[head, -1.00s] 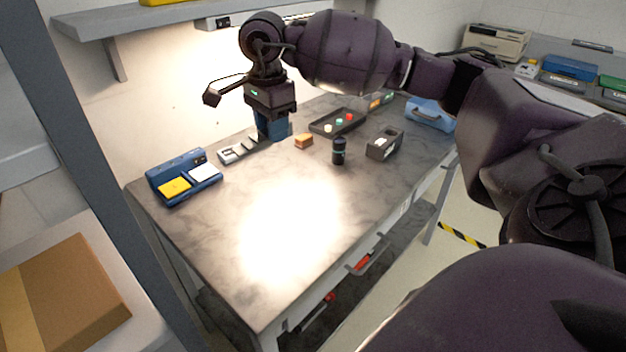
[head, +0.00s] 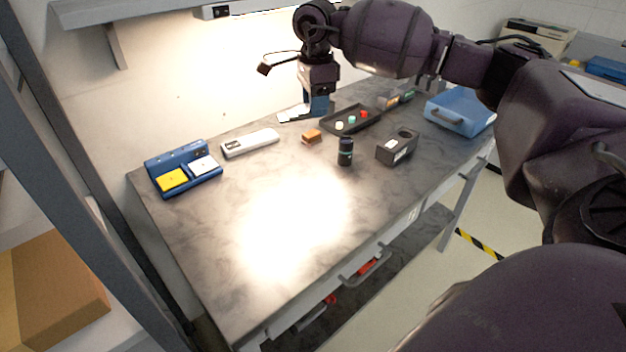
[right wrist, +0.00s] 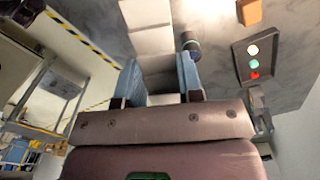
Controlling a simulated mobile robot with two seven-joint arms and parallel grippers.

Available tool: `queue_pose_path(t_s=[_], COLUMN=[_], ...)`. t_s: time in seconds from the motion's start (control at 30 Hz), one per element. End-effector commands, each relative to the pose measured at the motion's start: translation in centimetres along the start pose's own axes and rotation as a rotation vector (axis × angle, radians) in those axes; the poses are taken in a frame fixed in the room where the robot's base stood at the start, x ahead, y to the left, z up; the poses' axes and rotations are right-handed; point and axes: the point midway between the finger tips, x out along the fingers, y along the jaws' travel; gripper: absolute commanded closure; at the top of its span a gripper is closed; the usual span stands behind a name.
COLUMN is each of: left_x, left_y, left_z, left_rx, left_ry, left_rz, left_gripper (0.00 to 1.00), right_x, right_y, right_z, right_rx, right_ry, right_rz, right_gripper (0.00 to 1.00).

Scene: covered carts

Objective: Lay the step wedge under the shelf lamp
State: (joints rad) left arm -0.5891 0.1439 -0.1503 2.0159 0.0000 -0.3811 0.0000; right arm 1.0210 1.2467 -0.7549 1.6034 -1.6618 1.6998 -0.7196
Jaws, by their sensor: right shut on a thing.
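My right gripper (head: 318,108) is over the back of the table, its blue fingers shut on the step wedge (head: 296,115). The wedge is a flat strip with white and grey steps. In the right wrist view it runs away from between the fingers (right wrist: 160,72) as a stepped strip (right wrist: 147,40). I cannot tell whether it touches the table. The shelf lamp (head: 220,11) hangs under the shelf at the upper left, left of the gripper. A bright patch lies on the front middle of the tabletop. My left gripper is not in view.
The table (head: 215,265) holds a white device with a display (head: 250,143), a blue holder (head: 184,172), an orange block (head: 312,136), a black cylinder (head: 345,152), a dark box (head: 398,146), a black tray (head: 352,120) and a blue bin (head: 462,112). The front middle is clear.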

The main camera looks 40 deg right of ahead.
Motion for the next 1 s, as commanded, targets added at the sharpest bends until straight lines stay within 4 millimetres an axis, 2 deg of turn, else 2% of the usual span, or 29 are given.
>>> queue_pose_path(t_s=[0.4, 0.6, 0.87, 1.0], left_x=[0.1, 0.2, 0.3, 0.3], left_y=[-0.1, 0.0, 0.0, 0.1], left_z=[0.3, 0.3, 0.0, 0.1], left_rx=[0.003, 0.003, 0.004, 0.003], left_ry=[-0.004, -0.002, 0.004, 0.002], left_rz=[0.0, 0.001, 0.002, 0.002], left_gripper=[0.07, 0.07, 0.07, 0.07], right_x=[8.8, 12.4, 14.0, 15.5], right_y=[0.1, 0.1, 0.1, 0.1], right_z=[0.1, 0.1, 0.1, 0.1], right_rx=[0.001, 0.001, 0.001, 0.002], right_ry=[0.0, -0.001, -0.001, 0.0], right_rz=[0.005, 0.002, 0.0, 0.003], right_gripper=[0.95, 0.95, 0.95, 0.95])
